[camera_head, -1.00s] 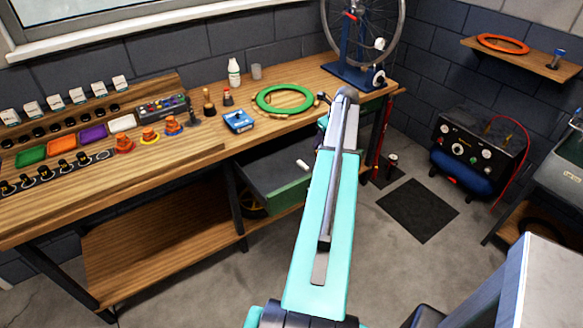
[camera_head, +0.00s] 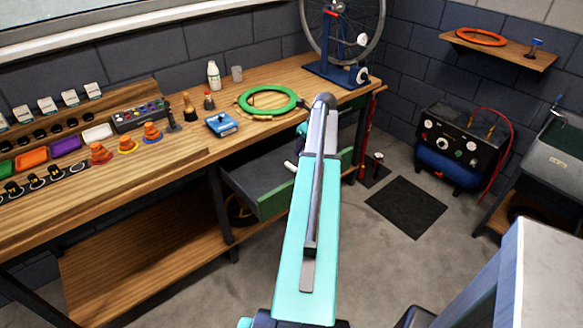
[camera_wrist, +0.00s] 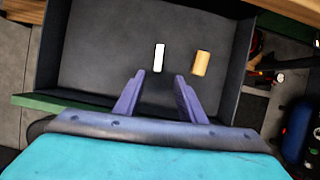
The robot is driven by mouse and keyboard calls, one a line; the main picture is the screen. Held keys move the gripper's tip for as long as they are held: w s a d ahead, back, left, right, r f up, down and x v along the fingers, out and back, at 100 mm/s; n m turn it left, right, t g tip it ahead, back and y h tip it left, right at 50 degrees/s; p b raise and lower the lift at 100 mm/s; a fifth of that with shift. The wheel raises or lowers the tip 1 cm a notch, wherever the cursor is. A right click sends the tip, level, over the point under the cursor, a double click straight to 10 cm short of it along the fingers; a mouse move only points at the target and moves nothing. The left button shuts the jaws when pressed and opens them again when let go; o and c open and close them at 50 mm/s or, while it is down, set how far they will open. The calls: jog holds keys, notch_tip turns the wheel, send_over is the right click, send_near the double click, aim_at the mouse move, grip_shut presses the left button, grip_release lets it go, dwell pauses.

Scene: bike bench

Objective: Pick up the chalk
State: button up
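The chalk, a short white stick (camera_wrist: 158,57), lies on the dark floor of the open drawer (camera_wrist: 105,40). In the head view the white chalk (camera_head: 290,165) shows in the green-fronted drawer (camera_head: 273,203), beside my arm. My gripper (camera_wrist: 158,82) is open in the wrist view, with its two purple fingers apart and nothing between them. The chalk appears just beyond the fingertips, roughly between their lines. A tan, cork-like piece (camera_wrist: 201,63) lies to the right of the chalk in the drawer.
The drawer hangs under the wooden workbench (camera_head: 190,150). On the bench are a green ring (camera_head: 268,112), a blue box (camera_head: 222,124) and a white bottle (camera_head: 213,75). A compressor (camera_head: 450,150) stands on the floor at right.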

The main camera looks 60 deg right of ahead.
jog(key=p, duration=0.2)
send_near(292, 166)
jog(key=shift+x, duration=1.35)
jog(key=shift+p+x, duration=1)
jog(key=shift+x, duration=1.6)
jog(key=shift+s, duration=0.1)
jog(key=shift+c, duration=0.2)
grip_shut()
